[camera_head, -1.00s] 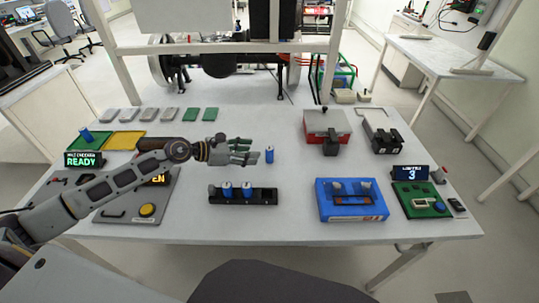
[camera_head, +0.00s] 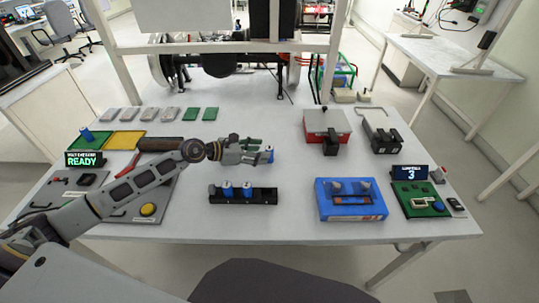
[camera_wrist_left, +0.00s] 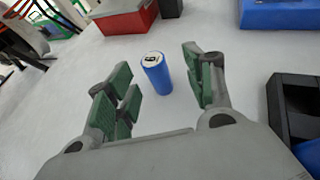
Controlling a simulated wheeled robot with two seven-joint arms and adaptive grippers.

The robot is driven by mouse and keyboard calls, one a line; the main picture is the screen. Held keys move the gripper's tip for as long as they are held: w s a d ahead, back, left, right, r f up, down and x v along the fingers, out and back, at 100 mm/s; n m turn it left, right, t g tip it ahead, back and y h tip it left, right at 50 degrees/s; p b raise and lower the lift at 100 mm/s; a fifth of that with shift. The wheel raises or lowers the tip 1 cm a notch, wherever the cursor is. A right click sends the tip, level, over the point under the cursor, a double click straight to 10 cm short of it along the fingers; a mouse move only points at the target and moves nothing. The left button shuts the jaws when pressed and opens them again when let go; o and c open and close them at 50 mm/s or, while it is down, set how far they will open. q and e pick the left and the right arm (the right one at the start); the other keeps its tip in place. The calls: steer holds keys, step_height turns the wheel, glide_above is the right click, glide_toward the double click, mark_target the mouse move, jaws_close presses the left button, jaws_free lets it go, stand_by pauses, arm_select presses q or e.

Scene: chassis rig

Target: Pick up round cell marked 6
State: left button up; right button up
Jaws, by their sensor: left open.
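A blue round cell with a white top stands upright on the table, in the head view (camera_head: 270,152) and in the left wrist view (camera_wrist_left: 157,76). A dark mark shows on its top, too small to read. My left gripper (camera_head: 261,154) is open and level with the cell. In the left wrist view its green-padded fingers (camera_wrist_left: 155,82) lie to either side of the cell, which stands near the fingertips, with clear gaps. Other blue cells (camera_head: 227,188) stand in a black rack (camera_head: 258,197) nearer the front. My right gripper is not in view.
A blue fixture (camera_head: 350,212) stands to the right of the rack. A red-and-grey box (camera_head: 312,119) stands behind it. Another blue cell (camera_head: 86,134) stands on the green tray (camera_head: 76,142) at left.

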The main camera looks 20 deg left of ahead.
mark_target(270, 148)
arm_select(q)
steer(key=shift+w+d, duration=0.1)
steer(key=shift+d, duration=0.05)
steer(key=shift+w+d+f+p, duration=0.2)
steer(key=shift+w+d, duration=0.2)
steer(key=shift+w, duration=0.15)
steer(key=shift+w+d+f+p, duration=0.1)
steer(key=shift+w+d+f, duration=0.1)
steer(key=shift+w+d, duration=0.25)
steer(key=shift+x, duration=1.1)
steer(key=shift+w+a+f, duration=0.1)
jaws_close()
step_height(270, 148, up, 28)
stand_by(0.3)
stand_by(0.4)
